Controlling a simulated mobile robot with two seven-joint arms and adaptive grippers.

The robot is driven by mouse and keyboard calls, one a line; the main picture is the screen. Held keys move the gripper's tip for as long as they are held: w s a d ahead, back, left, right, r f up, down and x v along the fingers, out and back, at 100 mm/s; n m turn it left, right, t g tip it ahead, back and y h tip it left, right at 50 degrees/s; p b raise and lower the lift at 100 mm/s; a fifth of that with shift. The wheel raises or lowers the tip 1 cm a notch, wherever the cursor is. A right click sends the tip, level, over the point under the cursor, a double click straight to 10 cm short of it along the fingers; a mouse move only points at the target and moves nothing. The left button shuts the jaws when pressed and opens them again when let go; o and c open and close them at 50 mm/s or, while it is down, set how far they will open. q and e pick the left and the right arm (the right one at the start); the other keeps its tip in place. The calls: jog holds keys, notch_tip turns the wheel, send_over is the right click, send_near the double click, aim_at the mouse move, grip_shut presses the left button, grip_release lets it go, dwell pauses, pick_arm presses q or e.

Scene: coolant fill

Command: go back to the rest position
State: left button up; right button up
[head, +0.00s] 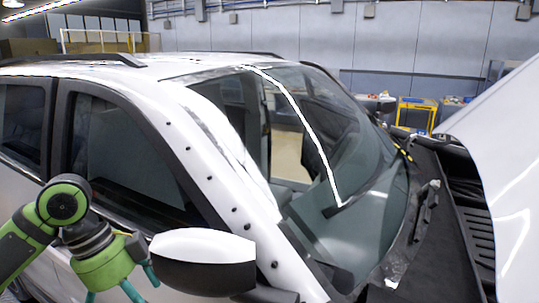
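My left arm comes in from the lower left, green and black. My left gripper (112,290) is partly in view at the bottom edge, beside the car's door and to the left of the side mirror (203,258). Its teal fingers run down out of the picture, so whether it is open or shut does not show. I see nothing in it in the visible part. My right arm and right gripper are not in view. No coolant container shows. The white car's raised hood (505,165) is at the right edge.
The white car (125,66) fills most of the view, with its windshield (345,215) in the middle. The dark engine bay edge (470,215) lies at the right. A yellow cart (416,113) stands behind, near the grey wall (300,40).

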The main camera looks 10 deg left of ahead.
pick_arm(q)
jog(key=s+d+f+n+t, duration=0.15)
jog(key=d+f+n, duration=0.35)
jog(key=f, duration=0.7)
jog(key=s+d+f+n+t, duration=0.1)
jog(key=s+d+f+n, duration=0.2)
jog(key=d+f, duration=0.65)
jog(key=s+a+f+n+y, duration=0.35)
jog(key=s+f+n, duration=0.3)
jog(key=s, duration=0.25)
notch_tip(320, 180, down, 24)
jog(key=s+b, duration=0.1)
jog(key=b, duration=0.1)
jog(key=s+a+f+g, duration=0.1)
jog(key=s+f, duration=0.7)
jog(key=s+a+f+g+b, duration=0.1)
jog(key=s+a+f, duration=0.1)
jog(key=s+f, duration=0.6)
jog(key=shift+a+f, duration=0.15)
jog(key=shift+a, duration=0.1)
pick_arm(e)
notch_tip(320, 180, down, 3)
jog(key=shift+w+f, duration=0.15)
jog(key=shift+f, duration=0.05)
